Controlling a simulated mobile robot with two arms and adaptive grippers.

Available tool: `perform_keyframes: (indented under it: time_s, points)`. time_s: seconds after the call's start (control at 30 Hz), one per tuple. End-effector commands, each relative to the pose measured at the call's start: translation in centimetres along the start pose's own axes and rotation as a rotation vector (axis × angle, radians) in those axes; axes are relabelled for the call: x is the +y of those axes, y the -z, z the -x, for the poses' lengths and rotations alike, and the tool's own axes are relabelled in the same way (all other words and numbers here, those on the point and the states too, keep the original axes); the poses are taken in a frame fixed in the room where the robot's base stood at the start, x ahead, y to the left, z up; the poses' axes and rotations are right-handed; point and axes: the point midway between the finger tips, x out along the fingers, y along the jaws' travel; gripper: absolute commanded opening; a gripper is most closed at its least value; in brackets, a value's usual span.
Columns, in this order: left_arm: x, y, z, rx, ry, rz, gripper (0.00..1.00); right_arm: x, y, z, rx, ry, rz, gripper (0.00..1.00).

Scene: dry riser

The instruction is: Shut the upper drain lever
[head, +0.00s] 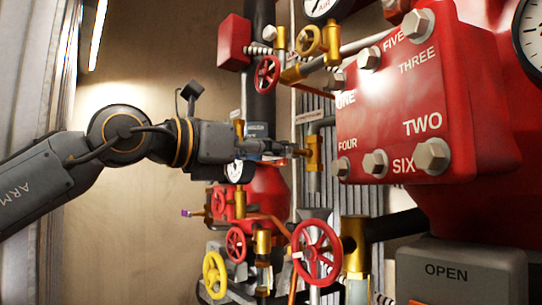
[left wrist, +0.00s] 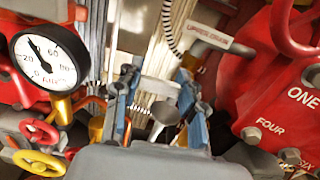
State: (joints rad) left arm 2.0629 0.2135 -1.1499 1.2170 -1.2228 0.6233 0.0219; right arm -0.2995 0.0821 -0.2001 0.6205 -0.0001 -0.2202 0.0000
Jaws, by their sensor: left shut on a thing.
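The upper drain valve has a brass body (head: 313,153) on a grey pipe, right of centre in the head view. A small label plate (left wrist: 211,36) is above it in the left wrist view. My left gripper (head: 278,149) reaches in from the left and meets the valve's lever side. In the left wrist view, a grey lever (left wrist: 163,112) lies between the blue fingers of my left gripper (left wrist: 158,88), which is shut on it. The lever's joint to the valve is partly hidden by the fingers. My right gripper is in neither view.
A red manifold block (head: 425,105) with large bolts stands close to the right. Below are a red handwheel (head: 317,252) and a yellow handwheel (head: 214,275). A pressure gauge (left wrist: 47,62) is left of the gripper in the wrist view. The wall side at left is clear.

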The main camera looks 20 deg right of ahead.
Motion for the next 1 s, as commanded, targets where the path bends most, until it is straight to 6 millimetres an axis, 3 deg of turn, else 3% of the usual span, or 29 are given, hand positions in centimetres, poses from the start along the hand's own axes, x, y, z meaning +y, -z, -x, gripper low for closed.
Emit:
perform_keyframes:
  time_s: [0.57,0.6,0.7,1.0]
  points:
    - [-0.02,-0.17,-0.01,0.0,-0.001,-0.042,0.09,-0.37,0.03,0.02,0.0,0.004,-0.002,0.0]
    - [-0.02,-0.17,-0.01,-0.001,-0.001,-0.042,0.44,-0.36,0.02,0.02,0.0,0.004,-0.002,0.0]
    - [-0.02,-0.18,-0.01,-0.001,0.0,-0.04,0.64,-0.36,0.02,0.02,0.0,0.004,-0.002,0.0]
    - [-0.01,-0.15,0.01,0.0,0.0,-0.036,0.64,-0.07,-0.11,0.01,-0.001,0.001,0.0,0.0]
